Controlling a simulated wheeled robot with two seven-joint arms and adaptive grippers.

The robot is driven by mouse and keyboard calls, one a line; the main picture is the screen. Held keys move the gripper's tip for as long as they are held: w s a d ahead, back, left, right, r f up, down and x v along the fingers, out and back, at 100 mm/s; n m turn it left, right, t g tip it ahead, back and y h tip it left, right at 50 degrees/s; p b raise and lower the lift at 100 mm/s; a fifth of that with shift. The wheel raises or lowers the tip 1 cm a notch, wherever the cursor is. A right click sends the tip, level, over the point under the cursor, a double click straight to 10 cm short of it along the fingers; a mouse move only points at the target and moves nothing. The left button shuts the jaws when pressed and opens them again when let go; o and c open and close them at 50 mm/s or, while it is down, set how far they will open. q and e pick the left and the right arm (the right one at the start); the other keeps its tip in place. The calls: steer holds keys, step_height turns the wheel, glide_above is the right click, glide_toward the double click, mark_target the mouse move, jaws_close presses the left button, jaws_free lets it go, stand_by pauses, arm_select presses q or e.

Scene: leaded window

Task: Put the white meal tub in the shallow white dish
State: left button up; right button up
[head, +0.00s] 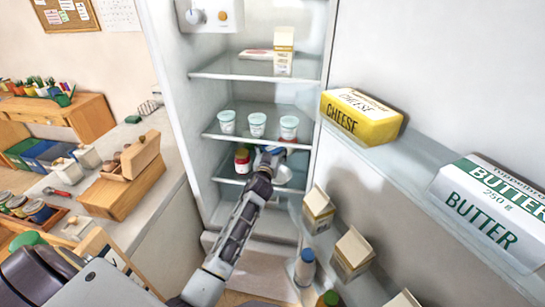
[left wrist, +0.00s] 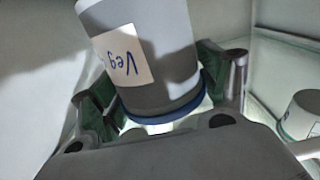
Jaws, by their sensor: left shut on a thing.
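The white meal tub (left wrist: 155,50) has a blue lid (left wrist: 165,112) and a handwritten label starting "Veg". It fills the middle of the left wrist view, lid downward in that picture. My left gripper (left wrist: 155,85) is shut on it, with a green-padded finger on each side. In the head view my left gripper (head: 271,158) is inside the fridge, just under the shelf with the yogurt cups, and mostly hides the tub. A white rounded thing (head: 284,175), perhaps the shallow white dish, shows partly behind the gripper. My right gripper is not in view.
A red jar (head: 242,160) stands just left of my gripper. Three white cups (head: 257,124) stand on the shelf (head: 222,137) above. The open door holds cheese (head: 361,117), butter (head: 490,210), cartons (head: 318,210) and a bottle (head: 305,267) on the right.

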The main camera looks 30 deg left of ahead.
arm_select(q)
steer(key=shift+f, duration=1.65)
steer(key=shift+f+b, duration=0.4)
steer(key=shift+b, duration=0.2)
steer(key=shift+f, duration=0.25)
steer(key=o, duration=1.5)
steer(key=shift+c, duration=0.2)
steer(key=shift+r, duration=0.1)
